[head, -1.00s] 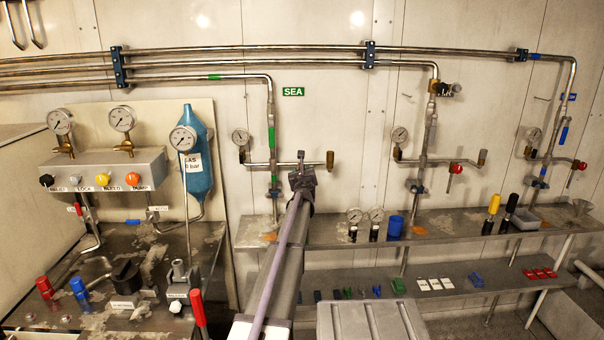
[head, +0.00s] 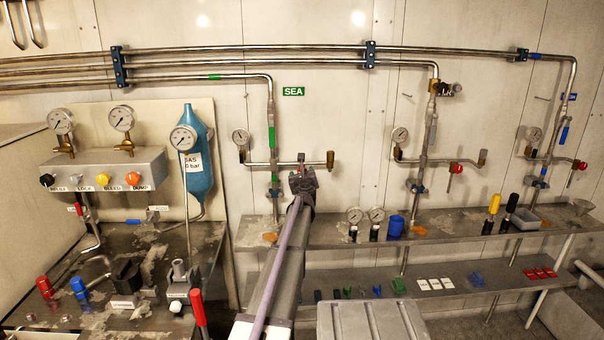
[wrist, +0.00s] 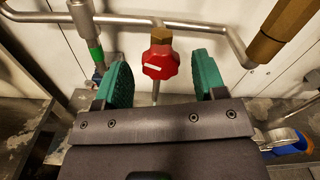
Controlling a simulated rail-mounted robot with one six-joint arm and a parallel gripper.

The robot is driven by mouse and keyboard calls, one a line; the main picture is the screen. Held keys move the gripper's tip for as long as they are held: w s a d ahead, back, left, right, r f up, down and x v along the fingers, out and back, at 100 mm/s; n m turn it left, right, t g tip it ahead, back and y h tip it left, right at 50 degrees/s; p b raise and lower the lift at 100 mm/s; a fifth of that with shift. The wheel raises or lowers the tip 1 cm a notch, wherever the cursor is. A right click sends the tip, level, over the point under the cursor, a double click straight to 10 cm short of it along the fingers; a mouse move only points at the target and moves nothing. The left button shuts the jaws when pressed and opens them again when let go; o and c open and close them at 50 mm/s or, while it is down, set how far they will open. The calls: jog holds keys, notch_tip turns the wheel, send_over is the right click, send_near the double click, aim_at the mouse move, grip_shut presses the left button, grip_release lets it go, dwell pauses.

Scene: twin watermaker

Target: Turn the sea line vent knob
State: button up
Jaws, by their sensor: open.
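The sea line vent knob shows in the wrist view as a red knob (wrist: 161,62) with a white mark, below a brass fitting on a steel pipe. My gripper (wrist: 161,82) is open, with one green-padded finger on each side of the knob and a gap on both sides. The knob lies in line with the gap between the fingers, and I see no contact. In the head view my gripper (head: 303,178) is in front of the sea line branch pipe (head: 260,164), below the green SEA sign (head: 293,92), and hides the knob there.
A pressure gauge (head: 241,138) and a brass end fitting (head: 330,160) flank my gripper on the sea branch. Below is a steel shelf (head: 450,222) with two loose gauges (head: 366,215) and a blue cup (head: 395,226). Other branches with red knobs stand to the right.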

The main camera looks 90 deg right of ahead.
jog(key=a, duration=0.8)
jog(key=shift+s, duration=0.2)
jog(key=shift+a, duration=0.1)
